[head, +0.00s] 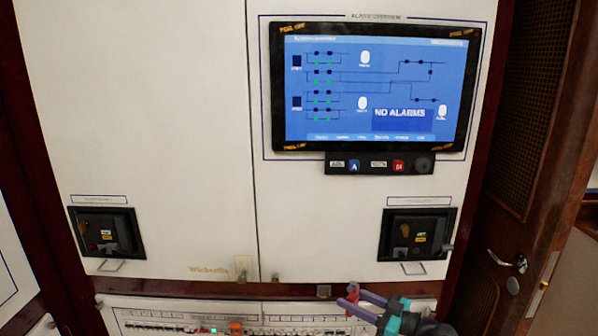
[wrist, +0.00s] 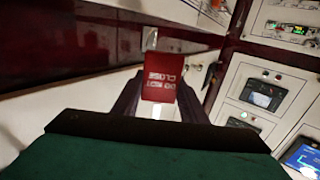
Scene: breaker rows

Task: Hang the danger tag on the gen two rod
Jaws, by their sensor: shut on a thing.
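The danger tag is a small red plate with white lettering that reads "DO NOT CLOSE". It shows upside down in the wrist view (wrist: 160,88), between the two dark fingers of my gripper (wrist: 157,98). In the head view, my gripper (head: 347,297) has purple fingers at the bottom, right of centre, and the red tag (head: 353,291) is at their tips. My gripper is shut on the tag, in front of the lower edge of the cabinet. I cannot tell which fitting is the gen two rod; the labels are too small to read.
A left breaker unit (head: 107,232) and a right breaker unit (head: 418,234) sit in the white cabinet front. A screen (head: 375,88) reading "NO ALARMS" is above. A lower panel (head: 190,318) carries a row of small switches. A wooden door (head: 535,150) stands at the right.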

